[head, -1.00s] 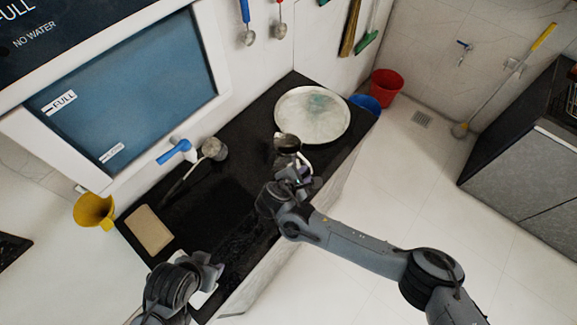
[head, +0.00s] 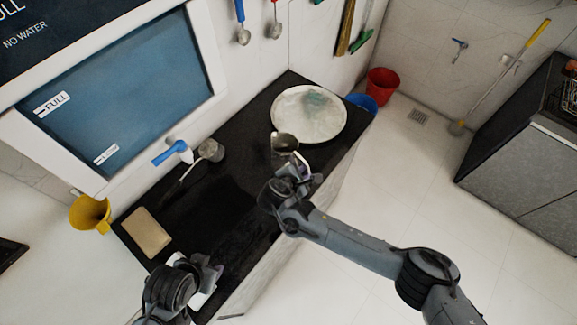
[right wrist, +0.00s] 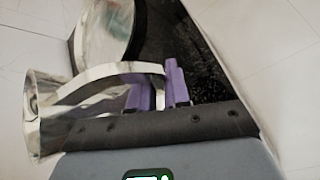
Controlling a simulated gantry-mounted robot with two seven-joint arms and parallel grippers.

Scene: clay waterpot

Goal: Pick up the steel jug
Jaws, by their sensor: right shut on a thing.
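The shiny steel jug (head: 284,144) is near the counter's right edge, just in front of the round tray, in the head view. In the right wrist view the jug (right wrist: 45,112) shows at the left, with its curved handle reaching right. My right gripper (right wrist: 157,92) has purple fingers and is shut on the handle. In the head view the right gripper (head: 304,176) is just below the jug. I cannot tell whether the jug's base touches the counter. My left gripper (head: 212,274) is low at the counter's front left, away from the jug; its fingers are unclear.
The round metal tray (head: 318,134) lies behind the jug on the black counter (head: 225,210). Red (head: 382,82) and blue buckets stand beyond the counter.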

